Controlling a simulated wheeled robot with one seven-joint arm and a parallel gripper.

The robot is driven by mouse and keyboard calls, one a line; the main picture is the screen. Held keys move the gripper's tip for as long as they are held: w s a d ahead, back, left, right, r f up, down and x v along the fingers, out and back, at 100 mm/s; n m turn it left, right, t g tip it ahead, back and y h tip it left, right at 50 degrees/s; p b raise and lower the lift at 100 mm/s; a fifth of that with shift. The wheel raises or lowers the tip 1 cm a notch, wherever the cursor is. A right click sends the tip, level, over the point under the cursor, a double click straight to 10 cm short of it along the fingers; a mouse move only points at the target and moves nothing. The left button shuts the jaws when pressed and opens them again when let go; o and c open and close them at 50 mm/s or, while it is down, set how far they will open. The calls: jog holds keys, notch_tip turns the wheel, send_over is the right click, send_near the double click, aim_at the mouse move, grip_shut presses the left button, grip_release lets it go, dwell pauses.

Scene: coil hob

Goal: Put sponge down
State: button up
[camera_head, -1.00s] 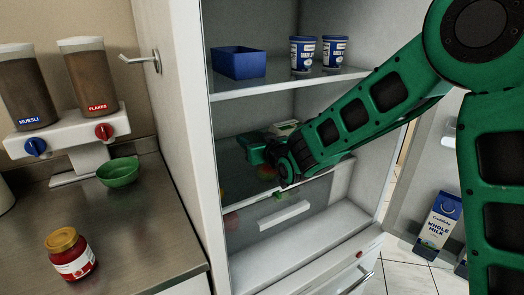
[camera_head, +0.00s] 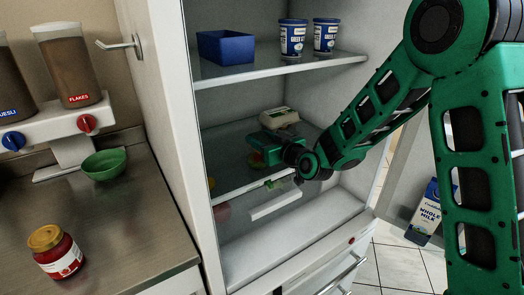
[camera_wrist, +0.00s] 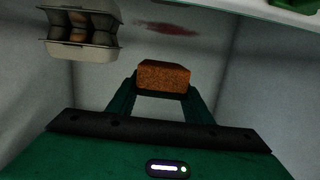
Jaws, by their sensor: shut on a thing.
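My gripper (camera_head: 265,150) is inside the open fridge, over the middle glass shelf (camera_head: 230,145). In the wrist view its two fingers are closed around an orange-brown sponge (camera_wrist: 163,77), which sits between the fingertips. The sponge is not clear in the head view, where my gripper and arm hide it. In the wrist view a reddish smear (camera_wrist: 166,28) shows on a surface beyond the sponge.
An egg carton (camera_head: 279,117) stands behind my gripper, and at the upper left of the wrist view (camera_wrist: 80,42). The upper shelf (camera_head: 290,66) holds a blue bin (camera_head: 225,47) and two cups (camera_head: 292,38). A milk carton (camera_head: 425,212) stands at the right.

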jog(key=shift+d+f, duration=0.15)
jog(key=shift+f, duration=1.95)
jog(key=o, duration=1)
jog(key=shift+o, duration=0.6)
